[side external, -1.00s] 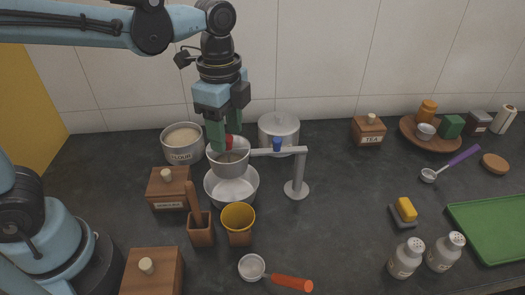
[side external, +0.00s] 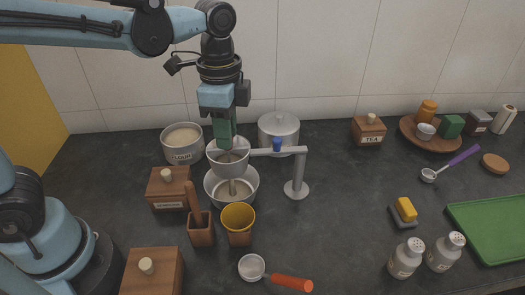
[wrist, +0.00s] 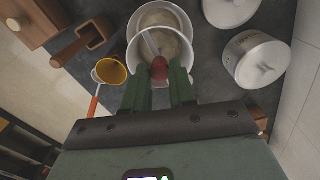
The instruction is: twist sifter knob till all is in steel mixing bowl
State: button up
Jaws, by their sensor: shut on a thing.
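The grey sifter cup (side external: 230,170) hangs from a stand's arm above the steel mixing bowl (side external: 211,191). A thin beige stream (side external: 232,187) runs from under the sifter into the bowl. My gripper (side external: 226,145) points straight down over the sifter, its green fingers at the cup's mouth. In the wrist view, my gripper (wrist: 161,76) is shut on the red knob (wrist: 159,69), and the sifter (wrist: 190,50) and bowl (wrist: 163,5) show beyond it. The fingers hide the knob in the side view. How much is left in the sifter is hard to tell.
The stand post (side external: 297,180) is right of the bowl. A yellow-lined cup (side external: 238,218) and a wooden holder (side external: 200,230) stand close in front. A sugar canister (side external: 182,146) and a lidded steel canister (side external: 279,133) are behind.

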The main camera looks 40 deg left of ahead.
jog(key=n, duration=0.5)
jog(key=shift+n, duration=1.6)
jog(key=shift+n, duration=1)
jog(key=n, duration=0.4)
jog(key=shift+n, duration=0.3)
jog(key=n, duration=0.4)
jog(key=shift+n, duration=0.4)
